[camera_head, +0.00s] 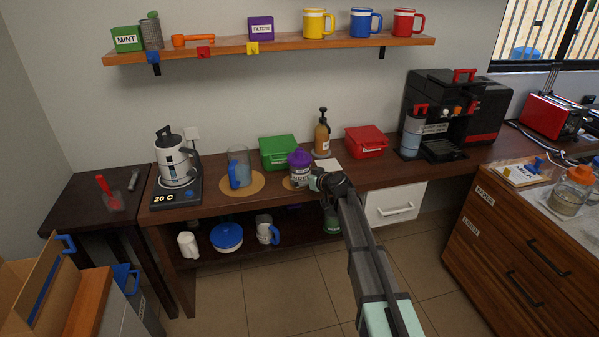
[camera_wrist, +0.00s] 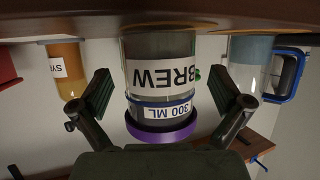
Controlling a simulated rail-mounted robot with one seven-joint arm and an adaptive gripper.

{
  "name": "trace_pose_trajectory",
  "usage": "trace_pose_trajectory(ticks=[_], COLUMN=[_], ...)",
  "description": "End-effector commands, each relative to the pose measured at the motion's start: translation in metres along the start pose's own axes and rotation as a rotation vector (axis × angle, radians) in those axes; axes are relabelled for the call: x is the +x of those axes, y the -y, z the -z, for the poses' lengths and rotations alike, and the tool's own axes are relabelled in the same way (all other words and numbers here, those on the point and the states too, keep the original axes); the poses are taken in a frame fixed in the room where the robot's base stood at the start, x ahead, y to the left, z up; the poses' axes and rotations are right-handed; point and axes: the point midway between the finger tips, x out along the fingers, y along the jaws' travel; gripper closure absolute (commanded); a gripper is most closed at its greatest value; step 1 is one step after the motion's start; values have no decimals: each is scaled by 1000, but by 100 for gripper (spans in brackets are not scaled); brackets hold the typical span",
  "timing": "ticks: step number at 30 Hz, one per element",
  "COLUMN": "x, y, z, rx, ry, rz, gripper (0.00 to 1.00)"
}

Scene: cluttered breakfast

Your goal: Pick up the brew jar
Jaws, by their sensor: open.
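The brew jar (camera_head: 299,170) has a purple lid and stands upright on a round mat on the wooden counter in the head view. In the wrist view the jar (camera_wrist: 160,75) appears upside down, with its "BREW" and "300 ML" labels facing me. My gripper (camera_head: 320,181) is right in front of the jar. In the wrist view my gripper (camera_wrist: 161,92) is open, with one green-padded finger on each side of the jar and gaps between the pads and the jar. The head view does not show the fingers clearly.
A glass pitcher with a blue handle (camera_head: 239,167) stands left of the jar. A syrup bottle (camera_head: 322,135) stands behind it to the right. A green box (camera_head: 278,152) and a red box (camera_head: 366,141) sit at the back. A kettle (camera_head: 175,164) is farther left.

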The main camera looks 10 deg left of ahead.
Motion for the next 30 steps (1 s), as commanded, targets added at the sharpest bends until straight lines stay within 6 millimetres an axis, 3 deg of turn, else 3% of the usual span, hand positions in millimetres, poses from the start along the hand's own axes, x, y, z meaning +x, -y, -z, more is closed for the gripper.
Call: trace_pose_trajectory(ticks=[9,17,20,24,30], x=[42,44,44,44,44], y=[-2,-1,-2,-2,-2], z=[0,-1,-1,-1,0], rx=[0,0,0,0,0], ry=[1,0,0,0,-1], rz=[1,0,0,0,-1], gripper=[0,0,32,81,82])
